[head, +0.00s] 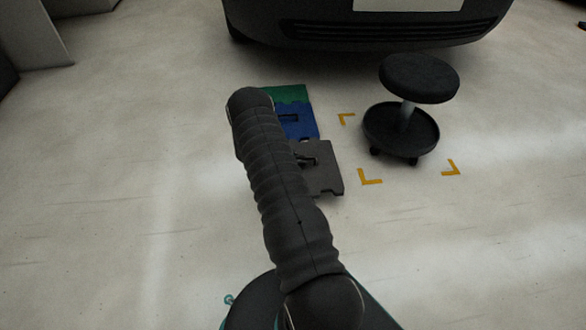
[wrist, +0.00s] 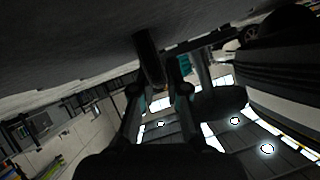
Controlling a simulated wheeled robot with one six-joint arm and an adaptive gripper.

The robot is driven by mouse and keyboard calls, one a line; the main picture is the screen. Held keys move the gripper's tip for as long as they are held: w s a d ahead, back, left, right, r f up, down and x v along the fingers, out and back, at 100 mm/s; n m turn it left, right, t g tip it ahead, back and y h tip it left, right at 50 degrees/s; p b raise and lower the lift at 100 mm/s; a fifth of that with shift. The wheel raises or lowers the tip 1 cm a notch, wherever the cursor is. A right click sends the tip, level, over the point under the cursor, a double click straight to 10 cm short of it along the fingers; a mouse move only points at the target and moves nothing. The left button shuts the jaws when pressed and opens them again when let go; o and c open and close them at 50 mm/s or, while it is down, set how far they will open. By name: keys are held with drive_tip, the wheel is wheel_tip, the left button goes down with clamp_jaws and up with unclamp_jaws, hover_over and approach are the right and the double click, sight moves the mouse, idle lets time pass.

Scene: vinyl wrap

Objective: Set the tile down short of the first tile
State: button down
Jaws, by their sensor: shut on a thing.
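A grey tile (head: 325,181) is in the head view, just below a blue and green tile (head: 298,127) that lies on the floor. My gripper (head: 306,160) is at the grey tile's upper part, partly hidden behind my dark sleeved arm. In the wrist view, my gripper (wrist: 158,88) is shut on a dark upright piece that seems to be the grey tile's handle. My arm covers the left parts of both tiles. I cannot tell whether the grey tile touches the floor or the blue and green tile.
A black rolling stool (head: 405,128) stands to the right of the tiles, among yellow corner marks (head: 370,177) on the floor. The front of a dark car (head: 390,28) is beyond them. The pale floor (head: 120,190) is clear to the left and at the lower right.

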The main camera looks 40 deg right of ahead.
drive_tip(key=w+f, duration=0.1)
drive_tip(key=w+a+f, duration=0.1)
drive_tip(key=shift+w+a, duration=0.25)
drive_tip(key=shift+w, duration=0.1)
drive_tip(key=shift+f+b, duration=0.6)
drive_tip(key=shift+f, duration=1.35)
drive_tip(key=shift+f, duration=0.1)
drive_tip(key=c, duration=1.2)
unclamp_jaws()
